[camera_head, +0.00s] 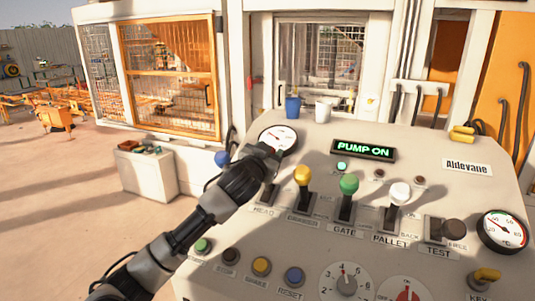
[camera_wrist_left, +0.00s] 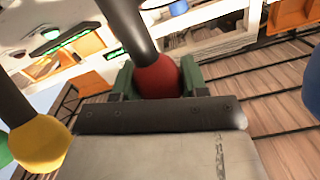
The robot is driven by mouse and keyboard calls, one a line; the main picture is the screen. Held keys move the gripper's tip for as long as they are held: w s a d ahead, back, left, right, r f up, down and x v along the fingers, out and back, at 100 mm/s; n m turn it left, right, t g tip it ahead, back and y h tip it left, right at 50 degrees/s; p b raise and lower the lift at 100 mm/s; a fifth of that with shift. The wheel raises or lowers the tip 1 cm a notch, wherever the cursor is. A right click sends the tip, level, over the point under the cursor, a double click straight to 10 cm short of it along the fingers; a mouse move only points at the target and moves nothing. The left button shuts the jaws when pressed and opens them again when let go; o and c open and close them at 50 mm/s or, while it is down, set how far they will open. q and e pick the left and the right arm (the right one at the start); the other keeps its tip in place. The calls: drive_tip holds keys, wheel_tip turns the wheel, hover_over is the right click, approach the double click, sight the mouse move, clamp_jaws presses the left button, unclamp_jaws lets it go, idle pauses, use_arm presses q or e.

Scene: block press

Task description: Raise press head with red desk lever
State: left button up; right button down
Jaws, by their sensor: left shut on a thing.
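The red lever knob (camera_wrist_left: 158,80) sits on a dark shaft (camera_wrist_left: 131,28) in the left wrist view. My left gripper (camera_wrist_left: 156,76) is shut on it, with a green finger at either side of the ball. In the head view my left gripper (camera_head: 262,154) is over the HEAD lever slot (camera_head: 268,193) at the left of the desk, and it hides the red knob. The press head itself cannot be made out. My right gripper is not in view.
Beside the held lever stand the yellow (camera_head: 303,173), green (camera_head: 349,184) and white (camera_head: 399,193) lever knobs, and a blue knob (camera_head: 222,158) at left. A lit PUMP ON sign (camera_head: 364,150), a gauge (camera_head: 278,138), a blue cup (camera_head: 292,106) and a white cup (camera_head: 323,110) are behind.

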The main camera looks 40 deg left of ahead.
use_arm(q)
drive_tip(key=o, duration=1.3)
drive_tip(key=shift+w+a+f, duration=0.15)
drive_tip(key=shift+s+d+f+b, duration=0.1)
drive_tip(key=shift+s+d+b, duration=0.15)
drive_tip(key=shift+s, duration=0.2)
drive_tip(key=shift+b+v, duration=2)
drive_tip(key=shift+v, duration=2.9)
drive_tip(key=shift+a, duration=0.1)
